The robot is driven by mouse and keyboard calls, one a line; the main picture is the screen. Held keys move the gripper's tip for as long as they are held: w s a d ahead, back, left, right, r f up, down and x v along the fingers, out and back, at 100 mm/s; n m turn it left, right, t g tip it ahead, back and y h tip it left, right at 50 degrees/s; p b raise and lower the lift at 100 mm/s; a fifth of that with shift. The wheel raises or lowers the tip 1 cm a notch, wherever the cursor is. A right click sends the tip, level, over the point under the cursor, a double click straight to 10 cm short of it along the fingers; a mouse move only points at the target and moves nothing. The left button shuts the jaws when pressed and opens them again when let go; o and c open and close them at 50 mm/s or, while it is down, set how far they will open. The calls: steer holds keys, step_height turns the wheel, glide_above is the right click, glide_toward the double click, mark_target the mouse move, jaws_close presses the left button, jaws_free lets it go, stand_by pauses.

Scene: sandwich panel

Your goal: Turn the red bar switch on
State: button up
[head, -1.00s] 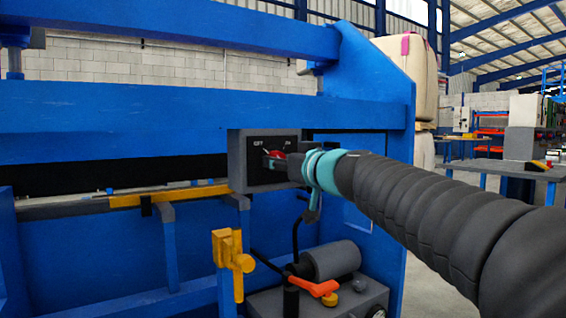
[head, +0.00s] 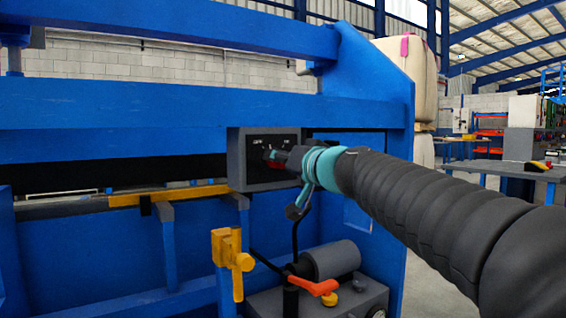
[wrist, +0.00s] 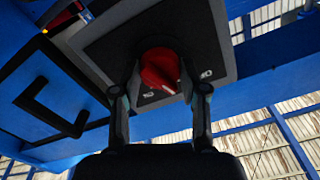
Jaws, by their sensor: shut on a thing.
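The red bar switch (wrist: 160,70) sits on a dark plate on the grey control box (head: 250,160). In the wrist view it lies between the two fingers of my gripper (wrist: 161,85), which are shut on it from both sides. White markings show on the plate beside it, one at the right and one below, and the bar points obliquely toward the lower right. In the head view my gripper (head: 279,158) is at the face of the box, and its fingers hide most of the switch. The bar's exact setting is hard to read there.
The box is mounted on a large blue machine frame (head: 150,105). Below it are a yellow bracket (head: 228,250), an orange lever (head: 315,287) and a grey cylinder (head: 330,260). A dark handle (wrist: 50,110) is near the plate's left in the wrist view.

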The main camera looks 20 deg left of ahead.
steer(key=m, duration=0.6)
steer(key=shift+r, duration=0.1)
steer(key=m, duration=0.6)
steer(key=shift+m, duration=0.4)
steer(key=o, duration=1.1)
steer(key=shift+a, duration=0.1)
steer(key=shift+o, duration=0.3)
steer(key=v, duration=1.2)
